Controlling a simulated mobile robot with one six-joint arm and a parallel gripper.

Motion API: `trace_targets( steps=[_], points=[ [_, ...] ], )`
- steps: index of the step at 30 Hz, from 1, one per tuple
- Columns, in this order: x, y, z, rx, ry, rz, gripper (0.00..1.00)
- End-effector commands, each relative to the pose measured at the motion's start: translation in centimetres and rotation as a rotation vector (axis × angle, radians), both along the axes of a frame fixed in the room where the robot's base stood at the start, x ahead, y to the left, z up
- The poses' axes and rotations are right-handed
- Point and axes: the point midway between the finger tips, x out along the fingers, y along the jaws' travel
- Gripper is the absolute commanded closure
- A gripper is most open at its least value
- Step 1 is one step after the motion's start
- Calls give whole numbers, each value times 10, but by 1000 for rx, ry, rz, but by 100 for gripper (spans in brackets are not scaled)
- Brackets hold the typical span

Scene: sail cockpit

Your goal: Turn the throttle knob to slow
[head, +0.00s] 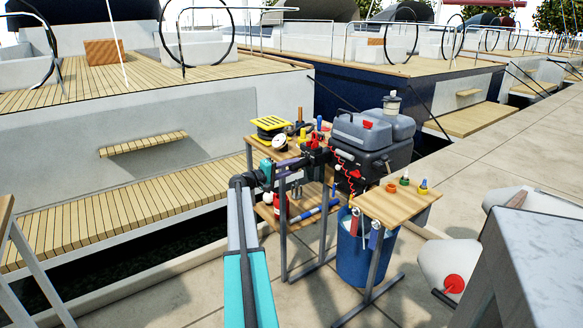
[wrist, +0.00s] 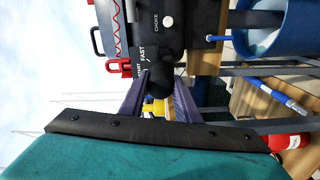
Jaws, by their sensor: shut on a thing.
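The throttle knob (wrist: 158,84) is a dark round knob on the face of a black control panel (wrist: 165,42) in the wrist view. White letters on the panel read FAST beside the knob and CHOKE farther up. A white round spot shows near the CHOKE word. My gripper (wrist: 158,92) has its two purple fingers on either side of the knob, shut on it. In the head view my gripper (head: 303,161) reaches the black panel at the wooden stand; the knob is hidden there. Which way the knob's mark points cannot be told.
A yellow reel (head: 271,126) sits on the wooden shelf to the left. A small wooden table (head: 418,205) holds coloured caps, with a blue bucket (head: 354,262) below.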

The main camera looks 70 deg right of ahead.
Motion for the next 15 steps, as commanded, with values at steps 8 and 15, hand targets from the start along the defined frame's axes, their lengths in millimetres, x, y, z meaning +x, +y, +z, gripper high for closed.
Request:
trace_targets(
  steps=[8,15],
  points=[
    [1,0,-1,26,38,2,93],
    [1,0,-1,26,39,2,93]
  ],
)
